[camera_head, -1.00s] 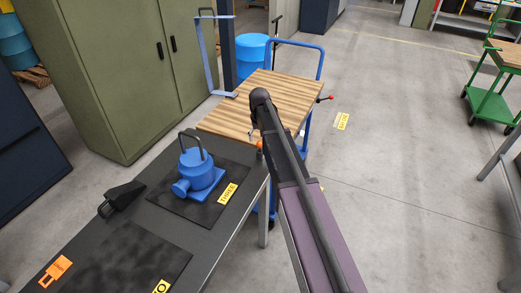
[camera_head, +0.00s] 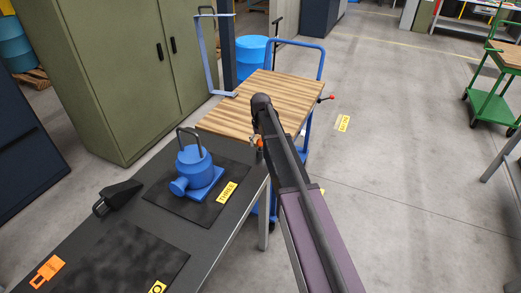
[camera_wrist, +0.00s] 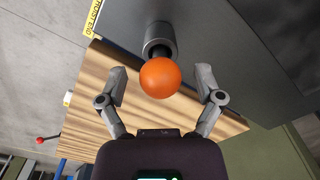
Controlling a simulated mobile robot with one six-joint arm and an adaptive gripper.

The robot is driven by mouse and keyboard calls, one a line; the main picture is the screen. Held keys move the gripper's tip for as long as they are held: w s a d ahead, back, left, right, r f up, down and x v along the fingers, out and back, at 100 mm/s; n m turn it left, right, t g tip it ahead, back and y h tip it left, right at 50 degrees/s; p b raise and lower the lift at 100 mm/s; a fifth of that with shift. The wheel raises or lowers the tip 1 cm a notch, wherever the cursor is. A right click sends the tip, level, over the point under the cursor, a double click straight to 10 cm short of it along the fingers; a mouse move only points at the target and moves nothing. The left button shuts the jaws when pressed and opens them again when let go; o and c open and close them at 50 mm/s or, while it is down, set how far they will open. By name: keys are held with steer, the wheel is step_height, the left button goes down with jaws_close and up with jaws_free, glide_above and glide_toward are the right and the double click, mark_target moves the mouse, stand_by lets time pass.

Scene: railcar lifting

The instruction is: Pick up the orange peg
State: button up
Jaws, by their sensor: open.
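The orange peg (camera_wrist: 160,77) shows a round orange head in the wrist view, with a dark stem behind it in a grey cylindrical socket (camera_wrist: 158,40) on the dark table side. My gripper (camera_wrist: 160,74) is open, with one finger on each side of the orange head. I see gaps between the fingers and the head; nothing is held. In the head view only a small orange part of the peg (camera_head: 260,142) shows beside my arm, at the table's far end. My arm hides most of the gripper there.
A wood-topped blue cart (camera_head: 225,122) stands just beyond the table end. On the dark table (camera_head: 215,235) are a blue pump-like part (camera_head: 200,170) with a handle, a black wedge-shaped object (camera_head: 118,196) and an orange tag (camera_head: 48,271). Open floor lies to the right.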

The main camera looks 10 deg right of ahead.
steer(key=shift+f+b, duration=0.4)
steer(key=shift+f, duration=0.25)
jaws_close()
